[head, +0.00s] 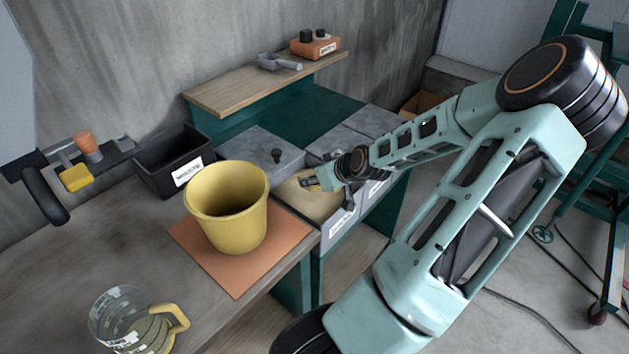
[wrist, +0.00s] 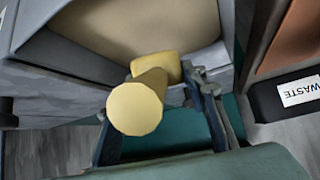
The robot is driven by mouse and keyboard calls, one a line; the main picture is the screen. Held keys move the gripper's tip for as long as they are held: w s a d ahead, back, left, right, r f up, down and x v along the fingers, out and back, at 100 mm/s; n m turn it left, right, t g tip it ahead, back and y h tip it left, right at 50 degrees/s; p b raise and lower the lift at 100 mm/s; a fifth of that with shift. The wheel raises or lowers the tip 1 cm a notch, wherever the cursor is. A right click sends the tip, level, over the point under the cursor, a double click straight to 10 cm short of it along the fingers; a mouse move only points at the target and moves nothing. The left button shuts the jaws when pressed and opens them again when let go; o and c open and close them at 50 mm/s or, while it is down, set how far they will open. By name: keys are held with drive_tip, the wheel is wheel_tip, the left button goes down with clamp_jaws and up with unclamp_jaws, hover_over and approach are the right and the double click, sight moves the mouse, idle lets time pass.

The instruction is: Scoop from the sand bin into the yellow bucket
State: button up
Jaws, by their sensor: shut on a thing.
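The sand bin (head: 343,235) is a grey bin with pale sand (head: 318,203) in it, set low beside the table. The yellow bucket (head: 228,225) stands upright and looks empty on an orange mat. My gripper (head: 322,180) is over the sand bin. In the wrist view my gripper (wrist: 168,84) is shut on a yellow-handled tool (wrist: 137,108), its round handle end towards the camera. The sand also shows in the wrist view (wrist: 135,35).
The orange mat (head: 237,280) lies at the table's edge. A black waste box (head: 172,162) stands behind the bucket, a clear jug (head: 125,318) in front. Lidded grey bins (head: 262,147) adjoin the sand bin. A grey scoop (head: 278,62) lies on the wooden shelf.

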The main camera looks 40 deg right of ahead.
drive_tip(key=shift+s+r+t+p, duration=0.1)
drive_tip(key=shift+r+t+p, duration=0.65)
drive_tip(key=shift+r, duration=1.1)
drive_tip(key=shift+t+h, duration=0.3)
drive_tip(key=shift+t, duration=0.65)
drive_tip(key=shift+r+p, duration=1.7)
drive_tip(key=shift+r, duration=1)
drive_tip(key=shift+f, duration=0.1)
